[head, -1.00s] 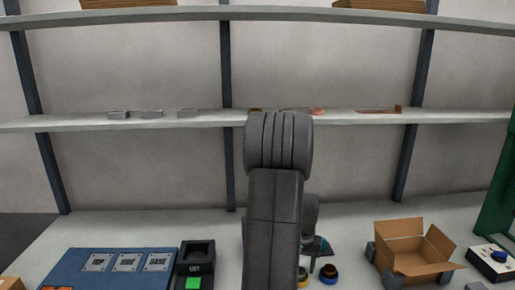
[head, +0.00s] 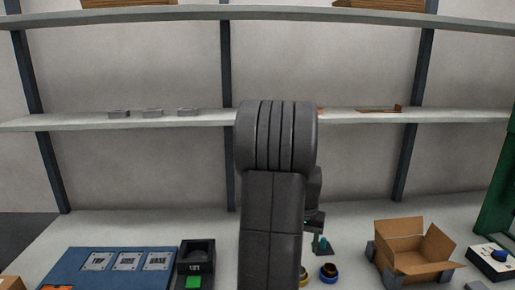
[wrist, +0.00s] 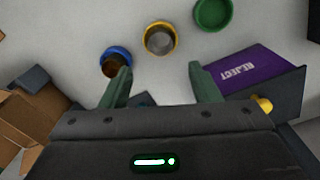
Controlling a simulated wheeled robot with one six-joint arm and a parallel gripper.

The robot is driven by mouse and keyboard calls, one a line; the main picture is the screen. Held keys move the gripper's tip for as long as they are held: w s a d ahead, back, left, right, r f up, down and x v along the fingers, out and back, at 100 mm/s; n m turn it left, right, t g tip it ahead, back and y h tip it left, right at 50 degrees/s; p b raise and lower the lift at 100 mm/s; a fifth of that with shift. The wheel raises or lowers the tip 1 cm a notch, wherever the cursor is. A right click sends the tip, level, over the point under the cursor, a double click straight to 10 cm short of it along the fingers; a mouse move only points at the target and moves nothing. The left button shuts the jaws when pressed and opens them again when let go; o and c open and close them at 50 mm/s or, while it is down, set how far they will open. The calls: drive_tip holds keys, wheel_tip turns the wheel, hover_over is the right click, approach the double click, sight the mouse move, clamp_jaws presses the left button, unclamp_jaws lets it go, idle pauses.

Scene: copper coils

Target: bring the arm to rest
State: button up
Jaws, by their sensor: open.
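My arm stands in the middle of the head view, with its elbow raised in front of the shelf. My gripper (wrist: 160,78) is open in the wrist view, its two green fingers apart with nothing between them. In the head view only a small dark part of it shows right of my arm. Beyond the fingers lie a blue ring (wrist: 115,55) with something copper-brown in it, a yellow ring (wrist: 160,38) with a grey inside, and a green ring (wrist: 212,13). The blue ring also shows in the head view (head: 328,273).
An open cardboard box (head: 413,246) stands at right. A purple REJECT panel (wrist: 238,71) lies right of the fingers. A blue board (head: 75,267) and a black device with a green button (head: 193,282) are at left. The shelf (head: 60,124) runs behind my arm.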

wheel_tip(320, 180, down, 11)
drive_tip(key=shift+w, duration=0.1)
wheel_tip(320, 180, up, 12)
drive_tip(key=s+d+f, duration=0.2)
drive_tip(key=s+d, duration=0.9)
drive_tip(key=s, duration=0.3)
drive_tip(key=shift+n, duration=0.4)
drive_tip(key=f, duration=0.9)
drive_tip(key=shift+w+a+f+p, duration=0.35)
drive_tip(key=shift+f+p, duration=0.05)
drive_tip(key=shift+r, duration=0.2)
